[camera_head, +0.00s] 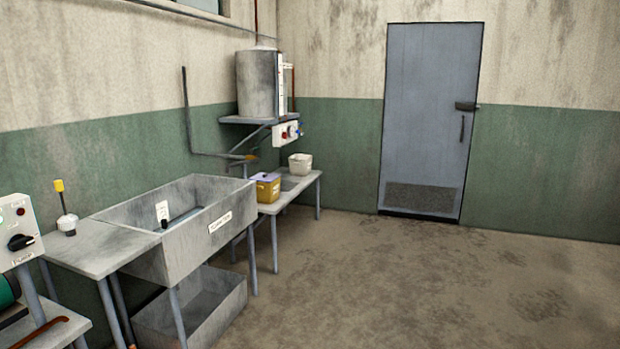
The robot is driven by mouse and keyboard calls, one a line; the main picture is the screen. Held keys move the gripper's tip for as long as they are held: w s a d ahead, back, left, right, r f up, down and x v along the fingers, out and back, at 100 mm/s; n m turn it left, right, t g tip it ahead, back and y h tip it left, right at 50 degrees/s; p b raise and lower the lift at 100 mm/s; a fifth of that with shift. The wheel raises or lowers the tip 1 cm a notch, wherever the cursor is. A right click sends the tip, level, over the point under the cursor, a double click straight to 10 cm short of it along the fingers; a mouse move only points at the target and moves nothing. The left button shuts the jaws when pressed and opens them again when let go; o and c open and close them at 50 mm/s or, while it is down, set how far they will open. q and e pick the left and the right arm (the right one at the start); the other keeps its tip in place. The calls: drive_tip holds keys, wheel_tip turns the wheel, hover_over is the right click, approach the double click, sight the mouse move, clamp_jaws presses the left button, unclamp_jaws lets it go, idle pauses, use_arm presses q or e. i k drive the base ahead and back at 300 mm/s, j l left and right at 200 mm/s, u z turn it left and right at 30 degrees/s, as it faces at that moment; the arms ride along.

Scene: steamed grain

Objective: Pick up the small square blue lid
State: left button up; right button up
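A small, flat blue-violet lid (266,177) lies on top of a yellow box (268,190). The box stands on the low grey table (297,191) beyond the sink, by the left wall. The lid looks small from here and its edges are hard to make out. Neither of my grippers is in view.
A large grey sink (215,237) stands nearer, with a grey bin (205,308) under it. A white bucket (300,164) is on the low table. A tank (258,85) sits on a wall shelf above. The floor (420,280) to the right is clear up to the door (430,115).

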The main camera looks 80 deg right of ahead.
sight(262, 177)
drive_tip(key=z, duration=2.5)
drive_tip(key=i+z, duration=0.35)
drive_tip(key=i, duration=3.05)
drive_tip(key=i+l+u, duration=0.15)
drive_tip(key=i, duration=0.3)
drive_tip(key=i+u, duration=0.1)
drive_tip(key=i, duration=0.35)
drive_tip(key=i+l+u, duration=0.15)
drive_tip(key=i, duration=0.3)
drive_tip(key=i+l+u, duration=0.15)
drive_tip(key=i+l, duration=0.15)
drive_tip(key=i, duration=0.15)
